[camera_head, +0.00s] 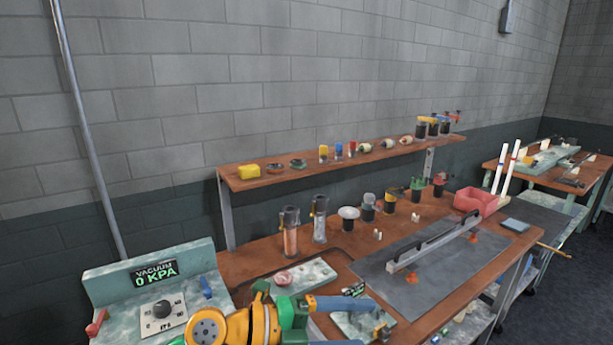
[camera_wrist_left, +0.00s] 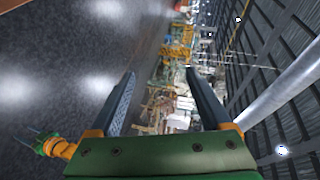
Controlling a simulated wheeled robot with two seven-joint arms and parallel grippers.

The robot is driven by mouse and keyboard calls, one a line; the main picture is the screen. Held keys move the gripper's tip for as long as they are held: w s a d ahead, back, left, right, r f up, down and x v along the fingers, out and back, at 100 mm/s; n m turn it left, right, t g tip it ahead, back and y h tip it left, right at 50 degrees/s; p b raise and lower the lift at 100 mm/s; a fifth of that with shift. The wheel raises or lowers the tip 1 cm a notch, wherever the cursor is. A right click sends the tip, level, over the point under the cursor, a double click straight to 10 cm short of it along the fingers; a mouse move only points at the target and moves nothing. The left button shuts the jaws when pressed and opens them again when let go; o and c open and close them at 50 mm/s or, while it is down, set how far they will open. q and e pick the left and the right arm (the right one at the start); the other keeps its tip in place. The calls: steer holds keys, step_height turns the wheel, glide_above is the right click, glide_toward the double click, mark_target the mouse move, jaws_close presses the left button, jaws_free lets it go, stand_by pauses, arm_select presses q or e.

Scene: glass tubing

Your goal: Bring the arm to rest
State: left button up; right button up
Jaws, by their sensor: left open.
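My left gripper (camera_wrist_left: 160,73) is open in the left wrist view, its two dark fingers spread wide with nothing between them. The green palm fills the bottom of that view. At the lower left of the same view is a small orange and green part (camera_wrist_left: 55,146) with thin dark prongs; it looks like my other arm's end, too small to tell open from shut.
The wooden bench (camera_head: 262,252) holds jars, tubes and a long metal rail (camera_head: 430,245) on a dark mat (camera_head: 400,290). A shelf (camera_head: 270,177) with small items runs behind. A vacuum panel (camera_head: 155,275) reading 0 KPA stands left. Open floor (camera_head: 575,290) lies right.

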arm_select(q)
step_height(320, 180, up, 7)
steer(key=a+n+t+h, duration=0.1)
steer(key=n+t+h, duration=0.3)
steer(key=n+t, duration=0.25)
steer(key=w+a+n+t+y, duration=0.4)
steer(key=a+n+t+y, duration=0.2)
steer(key=a+n+t, duration=0.3)
steer(key=s+a+f+n+g+y, duration=0.2)
steer(key=a+f+n+y, duration=0.5)
steer(key=f, duration=0.2)
steer(key=s+a+f+n+g+y, duration=0.1)
steer(key=a+f+n+g+y, duration=0.1)
steer(key=a+f+n+y, duration=0.6)
steer(key=s+d+f+g+h, duration=0.1)
steer(key=s+f+g+h, duration=0.1)
steer(key=s+f+g, duration=1.25)
steer(key=s+f+t+b, duration=0.1)
steer(key=s+f+b, duration=0.25)
steer(key=f, duration=0.85)
steer(key=s+f+t+b, duration=0.15)
steer(key=s+f, duration=0.25)
steer(key=f, duration=0.7)
steer(key=s+a+f+m+g+b, duration=0.1)
steer(key=s+f+b, duration=0.4)
steer(key=s+f, duration=0.7)
step_height(320, 180, down, 2)
steer(key=shift+s+a+f, duration=0.15)
steer(key=shift+s+a, duration=0.05)
steer(key=shift+a, duration=0.25)
